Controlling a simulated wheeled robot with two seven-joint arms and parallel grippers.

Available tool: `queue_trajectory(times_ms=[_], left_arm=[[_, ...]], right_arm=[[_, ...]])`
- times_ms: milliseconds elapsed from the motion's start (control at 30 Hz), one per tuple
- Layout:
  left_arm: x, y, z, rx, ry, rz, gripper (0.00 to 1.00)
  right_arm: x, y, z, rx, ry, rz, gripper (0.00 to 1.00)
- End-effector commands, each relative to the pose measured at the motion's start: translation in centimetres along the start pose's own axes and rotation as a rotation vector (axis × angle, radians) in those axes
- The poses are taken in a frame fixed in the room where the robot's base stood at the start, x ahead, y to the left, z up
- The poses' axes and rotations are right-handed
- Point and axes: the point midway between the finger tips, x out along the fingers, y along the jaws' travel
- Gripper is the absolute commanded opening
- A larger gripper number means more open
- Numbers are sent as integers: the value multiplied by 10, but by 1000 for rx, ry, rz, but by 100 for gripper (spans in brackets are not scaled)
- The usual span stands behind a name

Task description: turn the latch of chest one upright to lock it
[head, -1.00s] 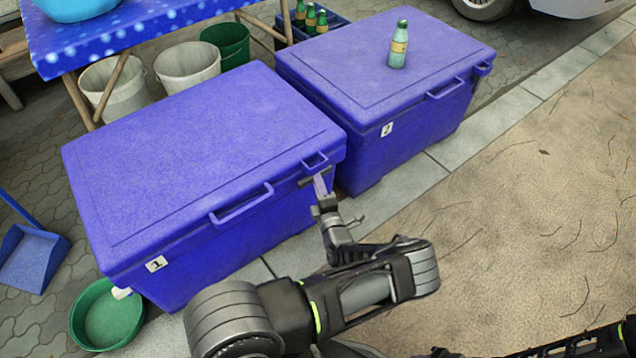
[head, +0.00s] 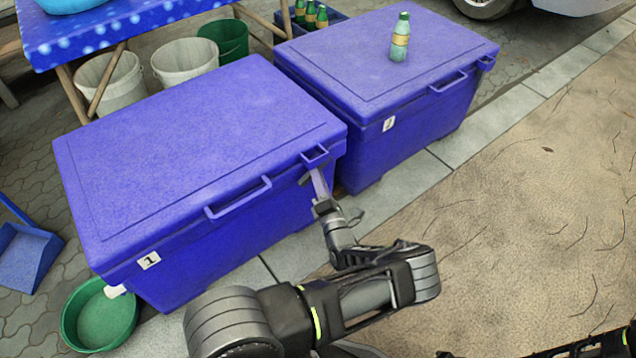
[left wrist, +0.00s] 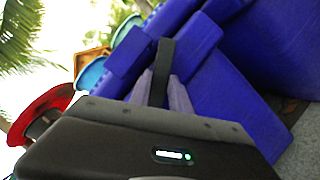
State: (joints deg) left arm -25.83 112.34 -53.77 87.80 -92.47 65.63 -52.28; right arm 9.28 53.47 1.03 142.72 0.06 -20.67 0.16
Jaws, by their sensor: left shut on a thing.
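Chest one (head: 190,150) is the nearer blue chest with a "1" label on its front. Its lid is closed. My left gripper (head: 318,183) is at the right end of its front, just below a small lid loop (head: 315,156). It is shut on the dark latch, whose end (head: 304,179) shows beside the fingers in the head view. In the left wrist view the latch (left wrist: 161,70) is a dark bar between the two fingers (left wrist: 160,92), against the blue chest. The fingers hide part of the latch in the head view, so its exact angle is hard to tell. My right gripper is not visible.
A second blue chest (head: 380,60) with a bottle (head: 400,38) on its lid stands right behind. A green basin (head: 100,320) and blue dustpan (head: 28,258) lie left. Buckets (head: 185,65) stand behind under a table (head: 130,32). Open paving and sand lie right.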

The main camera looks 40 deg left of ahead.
Motion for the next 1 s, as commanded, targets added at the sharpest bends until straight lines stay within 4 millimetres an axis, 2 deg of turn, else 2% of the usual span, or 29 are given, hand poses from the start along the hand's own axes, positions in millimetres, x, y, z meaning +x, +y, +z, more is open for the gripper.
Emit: queue_trajectory(times_ms=[33,400,1000], left_arm=[[-1,-7,-3,-42,1,16,0],[-1,-10,-2,-368,1,151,0],[1,-12,2,-869,2,359,0]], right_arm=[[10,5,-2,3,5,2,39],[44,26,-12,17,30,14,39],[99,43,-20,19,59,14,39]])
